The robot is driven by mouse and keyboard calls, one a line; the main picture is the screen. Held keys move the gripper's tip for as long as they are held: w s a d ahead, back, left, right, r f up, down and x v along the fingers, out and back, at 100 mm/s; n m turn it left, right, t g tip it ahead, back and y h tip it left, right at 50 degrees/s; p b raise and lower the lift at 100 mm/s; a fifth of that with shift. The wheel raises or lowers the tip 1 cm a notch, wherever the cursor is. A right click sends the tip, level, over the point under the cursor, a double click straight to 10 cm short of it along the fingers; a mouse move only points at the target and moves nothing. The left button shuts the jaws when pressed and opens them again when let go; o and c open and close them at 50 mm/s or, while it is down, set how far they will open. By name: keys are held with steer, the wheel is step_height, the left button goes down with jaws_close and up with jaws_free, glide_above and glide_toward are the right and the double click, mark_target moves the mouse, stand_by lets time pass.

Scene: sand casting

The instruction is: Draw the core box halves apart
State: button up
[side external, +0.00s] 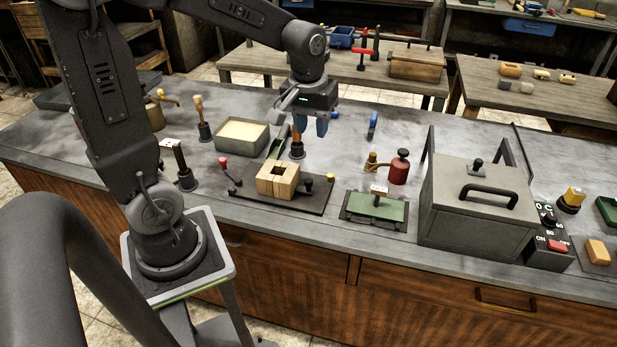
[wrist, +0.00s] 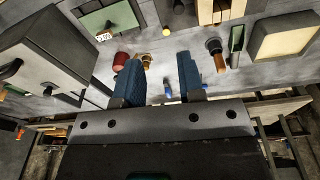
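The core box (side external: 278,181) is a pale wooden block with a square hole in its top, standing on a dark base plate (side external: 300,207). Its halves appear to be together. In the wrist view part of the core box (wrist: 222,10) shows at the top edge, cut off by the frame. A red-knobbed lever (side external: 225,165) and a dark knob (side external: 308,185) sit beside it on the plate. My gripper (side external: 322,125), with blue fingers, hangs above the bench, behind and right of the core box. Its fingers (wrist: 159,68) are spread with nothing between them.
A sand-filled tray (side external: 241,136) stands behind left of the core box. A green plate (side external: 376,207), a red can (side external: 400,167) and a large lidded metal box (side external: 478,207) stand to the right. Handled tools (side external: 202,118) stand upright at the left.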

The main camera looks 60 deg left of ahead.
mark_target(310, 180)
steer(key=w+a+f+n+g, duration=0.2)
steer(key=w+a+f+n, duration=0.1)
steer(key=a+f, duration=0.25)
steer(key=f, duration=1.4)
steer(key=shift+s+a, duration=0.1)
steer(key=shift+s, duration=0.15)
steer(key=shift+c, duration=0.5)
jaws_close()
steer(key=shift+w, duration=0.1)
